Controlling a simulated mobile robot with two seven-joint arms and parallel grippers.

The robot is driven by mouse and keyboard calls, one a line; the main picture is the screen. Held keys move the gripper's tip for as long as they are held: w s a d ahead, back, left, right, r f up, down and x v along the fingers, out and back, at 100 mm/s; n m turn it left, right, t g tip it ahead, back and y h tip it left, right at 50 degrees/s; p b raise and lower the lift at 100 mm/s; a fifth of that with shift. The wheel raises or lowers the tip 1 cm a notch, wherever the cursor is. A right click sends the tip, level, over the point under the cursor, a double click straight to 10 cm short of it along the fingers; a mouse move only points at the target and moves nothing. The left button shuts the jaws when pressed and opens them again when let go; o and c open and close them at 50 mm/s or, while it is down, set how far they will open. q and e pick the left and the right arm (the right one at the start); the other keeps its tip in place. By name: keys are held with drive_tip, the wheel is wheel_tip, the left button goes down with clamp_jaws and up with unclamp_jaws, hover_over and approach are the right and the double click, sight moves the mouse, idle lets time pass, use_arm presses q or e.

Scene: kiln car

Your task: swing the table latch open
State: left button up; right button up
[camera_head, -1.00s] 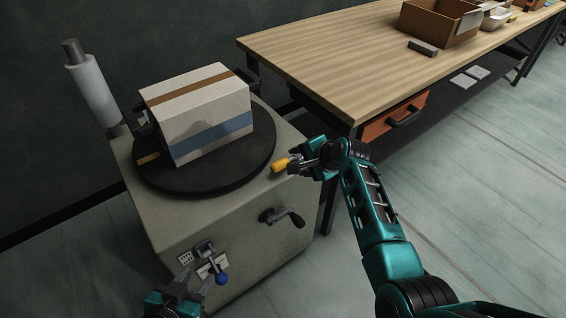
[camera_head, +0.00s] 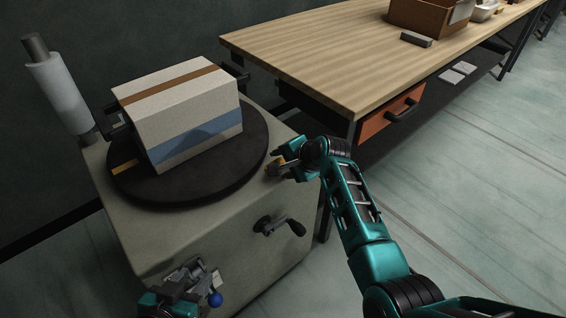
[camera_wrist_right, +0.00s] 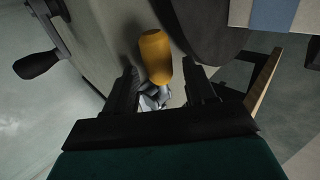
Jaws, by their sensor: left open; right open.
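The table latch, with a yellow grip (camera_head: 272,168) and a metal base, sits on the cabinet top beside the black turntable (camera_head: 228,181). In the right wrist view the yellow grip (camera_wrist_right: 156,57) shows between and just past the fingertips. My right gripper (camera_wrist_right: 160,82) is open, a finger on either side of the latch, with gaps visible. In the head view my right gripper (camera_head: 283,158) partly covers the latch. My left gripper (camera_head: 193,272) is open at the cabinet's front, near a lever with a blue knob (camera_head: 215,299).
A striped box (camera_head: 185,110) stands on the turntable. A black crank (camera_head: 280,226) sticks out of the cabinet front, below my right gripper. A wooden workbench (camera_head: 340,65) with an orange drawer (camera_head: 385,121) stands at the right. A white roll (camera_head: 60,95) stands at the back left.

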drive_tip(key=shift+c, duration=0.3)
clamp_jaws()
